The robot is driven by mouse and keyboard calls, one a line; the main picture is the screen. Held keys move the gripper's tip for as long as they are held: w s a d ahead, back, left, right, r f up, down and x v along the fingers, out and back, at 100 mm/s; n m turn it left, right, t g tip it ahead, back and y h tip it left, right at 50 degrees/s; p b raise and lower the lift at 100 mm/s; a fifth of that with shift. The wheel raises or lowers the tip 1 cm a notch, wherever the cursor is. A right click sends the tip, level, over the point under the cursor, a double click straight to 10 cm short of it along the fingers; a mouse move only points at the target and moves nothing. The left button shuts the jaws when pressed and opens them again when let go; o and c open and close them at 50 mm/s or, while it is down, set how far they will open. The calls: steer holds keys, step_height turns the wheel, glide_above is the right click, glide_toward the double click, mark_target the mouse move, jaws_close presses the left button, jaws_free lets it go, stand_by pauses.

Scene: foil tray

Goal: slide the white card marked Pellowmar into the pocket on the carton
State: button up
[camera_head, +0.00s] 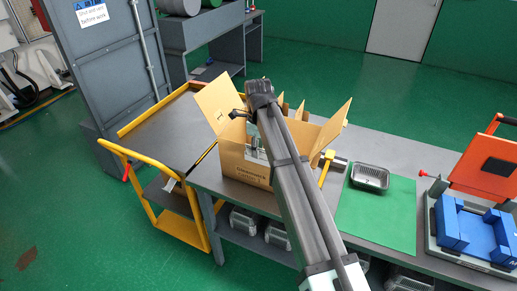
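The open brown cardboard carton (238,165) stands on the grey bench, flaps spread, with dark printing low on its front face. My arm reaches across its right part. My gripper (257,152) is small and partly hidden by my arm, at the upper front of the carton. Pale and grey parts show around it, but I cannot tell fingers from a card. No white card marked Pellowmar can be made out, and no pocket can be picked out on the carton. Whether the gripper touches the carton is unclear.
A foil tray (370,177) sits on a green mat (378,218) right of the carton. A yellow-handled tool (327,168) lies between. A fixture with blue blocks (464,229) and an orange panel (486,165) stands far right. A yellow-railed cart (165,220) adjoins the bench's left end.

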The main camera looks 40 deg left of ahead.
step_height(320, 180, up, 12)
stand_by(0.6)
